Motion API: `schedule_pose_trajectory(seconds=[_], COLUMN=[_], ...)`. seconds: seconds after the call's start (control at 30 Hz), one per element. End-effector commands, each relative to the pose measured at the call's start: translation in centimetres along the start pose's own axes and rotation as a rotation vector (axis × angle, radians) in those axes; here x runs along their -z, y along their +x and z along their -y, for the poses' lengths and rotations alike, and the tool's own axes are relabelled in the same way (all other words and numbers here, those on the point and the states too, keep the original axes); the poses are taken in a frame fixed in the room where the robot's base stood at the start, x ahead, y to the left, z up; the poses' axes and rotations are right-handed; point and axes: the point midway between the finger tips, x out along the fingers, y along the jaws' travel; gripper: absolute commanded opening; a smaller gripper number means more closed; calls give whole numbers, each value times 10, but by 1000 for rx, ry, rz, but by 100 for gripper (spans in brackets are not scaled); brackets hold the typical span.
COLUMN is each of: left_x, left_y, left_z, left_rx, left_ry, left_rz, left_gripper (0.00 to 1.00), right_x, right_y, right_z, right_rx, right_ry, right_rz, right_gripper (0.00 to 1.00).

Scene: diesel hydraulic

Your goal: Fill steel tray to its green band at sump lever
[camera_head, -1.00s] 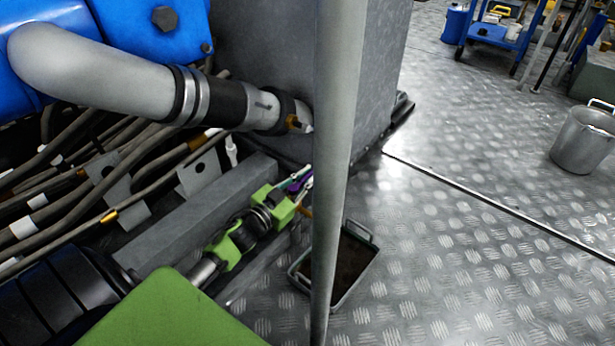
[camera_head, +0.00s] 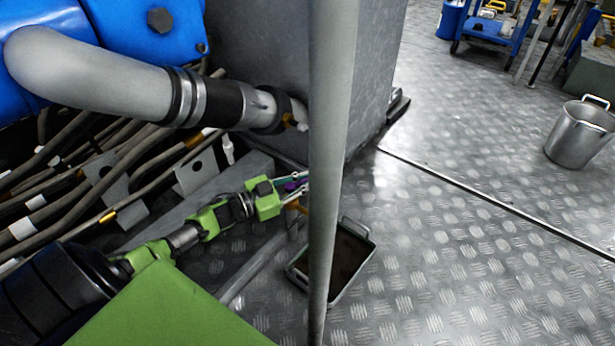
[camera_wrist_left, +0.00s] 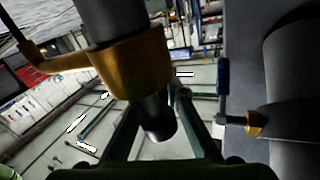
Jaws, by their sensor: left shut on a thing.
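The steel tray (camera_head: 358,267) stands on the floor, partly hidden behind an upright grey pole. Its inside looks dark brown; I cannot make out a green band or a liquid level. My left gripper (camera_head: 300,184) is at the foot of the grey housing, up and left of the tray. In the left wrist view its fingers (camera_wrist_left: 160,122) close around a dark, round-ended piece, which I take for the sump lever (camera_wrist_left: 157,120). A brass fitting (camera_wrist_left: 135,68) is just above it. The pole hides part of the fingertip area. My right gripper is not in view.
The upright pole (camera_head: 330,150) crosses the head view close in front. A thick grey pipe (camera_head: 95,75) and hoses lie at left. A steel pot (camera_head: 578,135) and blue cart (camera_head: 492,32) stand at right. Floor right of the tray is clear.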

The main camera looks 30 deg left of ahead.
Motion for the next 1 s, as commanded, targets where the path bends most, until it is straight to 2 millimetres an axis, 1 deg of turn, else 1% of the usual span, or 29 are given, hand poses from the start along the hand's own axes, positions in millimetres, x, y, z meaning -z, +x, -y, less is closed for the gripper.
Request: schedule_pose_trajectory(seconds=[0.1,0.3,0.73,0.77,0.8,0.83,1.0], left_x=[0,1,1,1,1,1,1], left_y=[0,0,0,0,0,0,0], left_z=[-3,-7,-9,-9,-9,-9,-8], left_rx=[-54,-105,-117,-117,-117,-117,-115], left_ry=[3,1,-1,-1,-1,-1,0], left_rz=[-12,-22,-24,-24,-24,-24,-24], left_gripper=[0,0,0,15,26,30,30], right_x=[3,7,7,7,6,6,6], right_y=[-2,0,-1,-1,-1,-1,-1], right_z=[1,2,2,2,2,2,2], right_rx=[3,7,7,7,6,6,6], right_ry=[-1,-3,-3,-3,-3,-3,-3], right_rz=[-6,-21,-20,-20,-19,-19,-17], right_gripper=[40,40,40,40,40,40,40])
